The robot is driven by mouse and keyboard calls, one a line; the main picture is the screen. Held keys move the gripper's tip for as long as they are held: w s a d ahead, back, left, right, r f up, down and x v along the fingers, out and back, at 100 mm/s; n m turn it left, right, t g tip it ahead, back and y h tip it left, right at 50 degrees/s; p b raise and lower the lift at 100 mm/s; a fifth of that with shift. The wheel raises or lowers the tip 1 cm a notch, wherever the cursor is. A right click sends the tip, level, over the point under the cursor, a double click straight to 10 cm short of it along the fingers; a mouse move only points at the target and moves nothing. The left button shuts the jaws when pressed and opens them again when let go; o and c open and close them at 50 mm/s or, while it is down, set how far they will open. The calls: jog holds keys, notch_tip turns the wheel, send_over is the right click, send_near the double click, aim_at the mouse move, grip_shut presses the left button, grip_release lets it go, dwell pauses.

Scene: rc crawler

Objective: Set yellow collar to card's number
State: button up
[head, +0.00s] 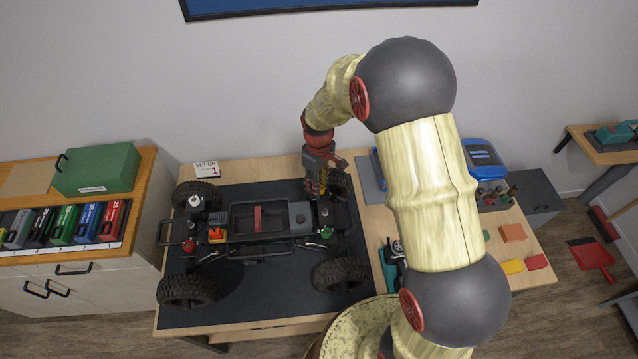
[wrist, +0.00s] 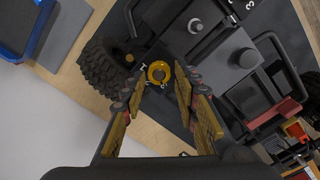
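The card (head: 206,170) stands at the back left of the work table and reads "SET-UP 1". In the head view my gripper (head: 320,190) is over the crawler's back right corner and hides the collar.
Other corners carry a white collar (head: 195,201), a red collar (head: 188,245) and a green collar (head: 326,232). The crawler's tyres (wrist: 108,65) and frame bars stand close around my gripper. A blue case (head: 483,158) and small loose parts lie on the right of the table.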

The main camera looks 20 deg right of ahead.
jog(key=shift+o, duration=1)
notch_tip(320, 180, up, 12)
dwell(0.4)
jog(key=s+r+m+t+b, duration=0.2)
jog(key=s+r+m+b, duration=0.1)
jog(key=s, duration=1)
jog(key=s+r+m+t+b, duration=0.3)
jog(key=s+b, duration=0.4)
jog(key=s, duration=0.5)
notch_tip(320, 180, up, 2)
jog(key=shift+s+r+m+t, duration=0.1)
jog(key=shift+s+m+t, duration=0.25)
jog(key=shift+m, duration=0.15)
